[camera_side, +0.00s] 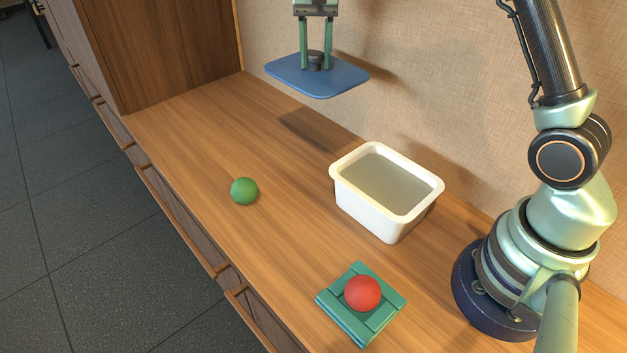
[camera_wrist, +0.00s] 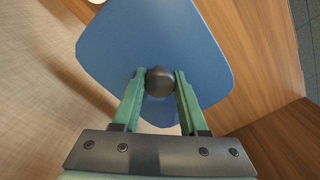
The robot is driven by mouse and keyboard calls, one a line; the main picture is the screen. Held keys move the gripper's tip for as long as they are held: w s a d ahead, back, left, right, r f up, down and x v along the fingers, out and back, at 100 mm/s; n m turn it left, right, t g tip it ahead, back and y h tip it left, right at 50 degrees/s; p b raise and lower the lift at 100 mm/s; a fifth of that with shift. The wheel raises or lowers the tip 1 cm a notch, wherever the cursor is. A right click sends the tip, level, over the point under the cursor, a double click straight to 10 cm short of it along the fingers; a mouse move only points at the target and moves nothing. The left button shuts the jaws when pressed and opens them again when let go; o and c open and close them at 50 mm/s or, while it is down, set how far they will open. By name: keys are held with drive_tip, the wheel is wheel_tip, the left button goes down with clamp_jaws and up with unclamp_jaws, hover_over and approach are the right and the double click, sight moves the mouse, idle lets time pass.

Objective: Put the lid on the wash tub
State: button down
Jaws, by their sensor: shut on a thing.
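The lid (camera_side: 318,79) is a flat blue plate with a dark round knob, held level in the air above the back of the counter. My gripper (camera_side: 315,60) is shut on the knob. In the wrist view the gripper (camera_wrist: 160,84) has its two green fingers on either side of the knob, with the blue lid (camera_wrist: 150,35) beyond it. The wash tub (camera_side: 352,197) is a white open box with a greyish inside, upright on the counter. It stands lower and to the right of the lid in the side view, apart from it.
A green ball (camera_side: 244,191) lies on the counter left of the tub. A red ball (camera_side: 363,293) sits on a teal square holder (camera_side: 345,322) in front. A wall (camera_side: 420,70) runs behind, and a wooden cabinet (camera_side: 175,45) stands at the far left. The counter below the lid is clear.

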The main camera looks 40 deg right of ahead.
drive_tip(key=shift+s, duration=0.15)
drive_tip(key=shift+s+a+r, duration=0.1)
drive_tip(key=shift+s, duration=0.2)
drive_tip(key=s+a+f, duration=0.1)
drive_tip(key=s+f, duration=0.1)
drive_tip(key=s, duration=0.9)
drive_tip(key=s+a+f, duration=0.2)
drive_tip(key=s, duration=0.9)
drive_tip(key=shift+f, duration=0.2)
drive_tip(key=shift+s+d+f, duration=0.1)
drive_tip(key=shift+f, duration=0.05)
drive_tip(key=shift+f, duration=2.8)
drive_tip(key=shift+f, duration=0.8)
